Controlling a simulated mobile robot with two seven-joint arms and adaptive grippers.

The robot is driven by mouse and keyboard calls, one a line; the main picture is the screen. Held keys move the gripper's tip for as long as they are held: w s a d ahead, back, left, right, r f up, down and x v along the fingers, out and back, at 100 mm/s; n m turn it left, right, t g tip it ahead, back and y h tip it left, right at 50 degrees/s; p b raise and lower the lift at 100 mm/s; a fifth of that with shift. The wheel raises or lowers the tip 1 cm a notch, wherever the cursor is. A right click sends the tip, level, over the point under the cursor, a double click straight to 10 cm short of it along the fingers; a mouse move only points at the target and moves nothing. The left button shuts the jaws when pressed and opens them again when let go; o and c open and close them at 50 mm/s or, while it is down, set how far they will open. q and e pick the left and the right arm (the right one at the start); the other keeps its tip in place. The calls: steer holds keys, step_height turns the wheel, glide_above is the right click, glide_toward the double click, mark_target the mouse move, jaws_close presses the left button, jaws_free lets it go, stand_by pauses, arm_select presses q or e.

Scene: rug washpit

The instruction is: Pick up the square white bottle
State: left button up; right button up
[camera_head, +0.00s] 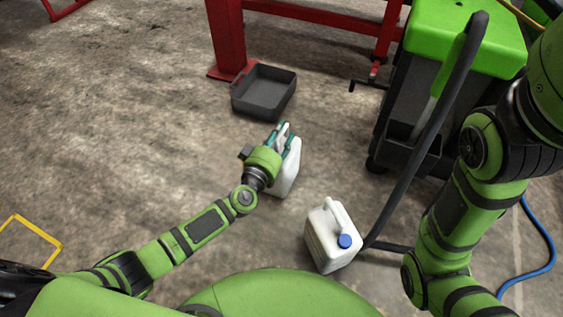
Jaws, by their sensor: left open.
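A white bottle (288,174) stands on the concrete floor near the middle of the view, partly hidden by my left gripper (284,136). The gripper is open, with its teal-edged fingers at the bottle's upper part. I cannot tell whether they touch it. A second white container (328,247), a boxy jug with a handle and a blue cap, stands upright on the floor nearer to me and to the right. It is clear of the left gripper. My right arm shows at the right, but its gripper is out of view.
A dark grey tray (264,108) lies on the floor beyond the bottle, beside a red steel frame (228,42). A green and black machine (470,35) with a thick black hose (421,150) stands at the right. A blue hose (540,263) lies at far right. The left floor is mostly free.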

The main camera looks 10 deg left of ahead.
arm_select(q)
steer(key=shift+s, duration=0.1)
jaws_close()
steer(key=shift+r, duration=0.25)
steer(key=shift+r, duration=0.15)
